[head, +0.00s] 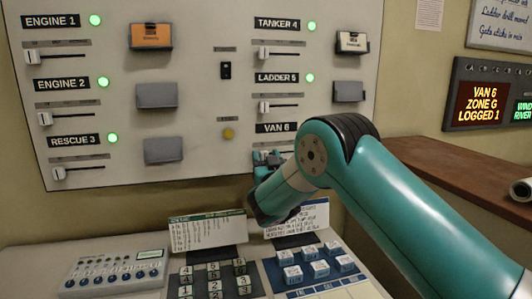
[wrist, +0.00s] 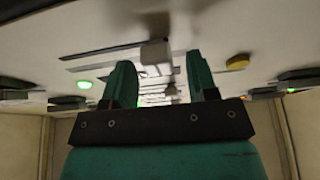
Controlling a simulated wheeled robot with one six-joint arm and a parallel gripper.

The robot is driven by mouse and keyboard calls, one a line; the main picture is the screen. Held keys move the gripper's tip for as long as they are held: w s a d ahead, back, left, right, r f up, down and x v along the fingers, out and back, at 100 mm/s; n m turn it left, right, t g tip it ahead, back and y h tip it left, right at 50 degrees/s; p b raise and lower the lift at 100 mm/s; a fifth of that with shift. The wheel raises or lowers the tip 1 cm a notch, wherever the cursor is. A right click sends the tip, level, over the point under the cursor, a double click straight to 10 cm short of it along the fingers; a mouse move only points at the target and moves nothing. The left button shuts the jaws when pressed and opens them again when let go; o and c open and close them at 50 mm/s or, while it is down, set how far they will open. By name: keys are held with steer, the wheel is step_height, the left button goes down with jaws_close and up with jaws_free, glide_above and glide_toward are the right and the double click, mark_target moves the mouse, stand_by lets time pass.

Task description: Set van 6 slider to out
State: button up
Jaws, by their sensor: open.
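The VAN 6 label (head: 276,127) is at the lower right of the wall panel, partly behind my arm. My gripper (head: 267,157) is just below it at the panel, over the van 6 slider's place, and hides most of that slider in the head view. In the wrist view, a pale slider knob (wrist: 155,54) shows between the two green fingers of my gripper (wrist: 160,78). The fingers are apart. I cannot tell whether either finger touches the knob. The van 6 lamp is hidden in the head view.
The LADDER 5 slider knob (head: 264,106) is just above my gripper. A yellow button (head: 229,134) is to its left. Below are a desk console with keypads (head: 213,278) and a standing card (head: 207,231). A lit display (head: 482,104) at right reads VAN 6, ZONE G, LOGGED 1.

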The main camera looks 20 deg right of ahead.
mark_target(278, 148)
jaws_close()
steer(key=d+p, duration=0.1)
steer(key=d, duration=0.4)
jaws_free()
steer(key=shift+f, duration=0.1)
